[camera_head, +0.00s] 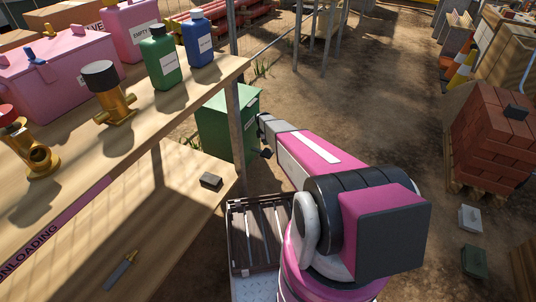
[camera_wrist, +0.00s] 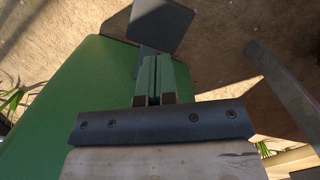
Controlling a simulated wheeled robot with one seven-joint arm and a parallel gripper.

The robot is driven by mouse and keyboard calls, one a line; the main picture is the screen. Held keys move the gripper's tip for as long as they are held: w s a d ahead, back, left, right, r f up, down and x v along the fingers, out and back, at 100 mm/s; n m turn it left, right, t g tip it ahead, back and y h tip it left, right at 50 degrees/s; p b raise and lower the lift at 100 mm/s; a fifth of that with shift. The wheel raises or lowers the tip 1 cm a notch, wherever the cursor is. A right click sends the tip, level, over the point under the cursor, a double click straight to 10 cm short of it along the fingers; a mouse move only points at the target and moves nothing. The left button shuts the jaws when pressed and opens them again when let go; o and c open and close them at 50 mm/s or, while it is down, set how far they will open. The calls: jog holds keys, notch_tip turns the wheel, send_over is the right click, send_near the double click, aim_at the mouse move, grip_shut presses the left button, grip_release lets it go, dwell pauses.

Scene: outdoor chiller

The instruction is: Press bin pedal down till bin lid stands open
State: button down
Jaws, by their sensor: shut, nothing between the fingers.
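The green bin (camera_head: 226,118) stands on the dirt ground beyond the bench, and its lid looks shut. Its green body also fills the left of the wrist view (camera_wrist: 75,105). A dark square pedal plate (camera_wrist: 160,24) sticks out past the bin's edge in the wrist view. My gripper (camera_wrist: 152,60) is shut and empty, its fingers beside the bin and pointing toward the pedal. The fingertips overlap the pedal's near end in the picture; I cannot tell whether they touch it. In the head view my arm reaches to the bin's right side, and the fingers are hard to make out.
A metal post (camera_head: 236,125) stands in front of the bin. A wooden bench (camera_head: 150,215) with bottles and brass valves lies to the left. A brick stack (camera_head: 490,140) on a pallet stands at right. Open dirt ground (camera_head: 350,100) lies beyond my arm.

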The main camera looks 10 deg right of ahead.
aim_at(267, 152)
jog(key=shift+d+f, duration=0.2)
jog(key=shift+f, duration=1.55)
jog(key=shift+d+f, duration=0.15)
jog(key=shift+f, duration=1.55)
